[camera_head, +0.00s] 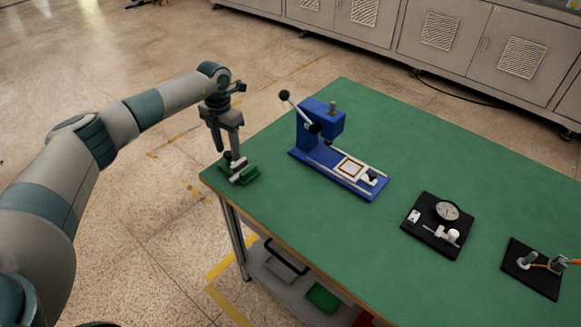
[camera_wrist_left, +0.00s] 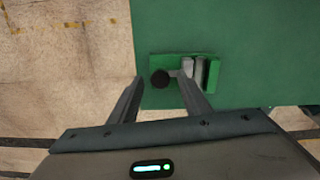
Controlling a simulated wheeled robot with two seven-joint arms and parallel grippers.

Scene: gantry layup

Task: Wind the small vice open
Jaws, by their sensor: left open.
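The small green vice (camera_head: 248,175) sits at the near-left corner of the green table. The fingers hide part of the vice in the head view. My right gripper is out of view.
A blue lever press (camera_head: 318,120) stands right of the vice on the green table (camera_head: 440,160). Farther right are a black plate with a round dial (camera_head: 447,211) and another black fixture plate (camera_head: 520,278). The table's left edge is close to the vice.

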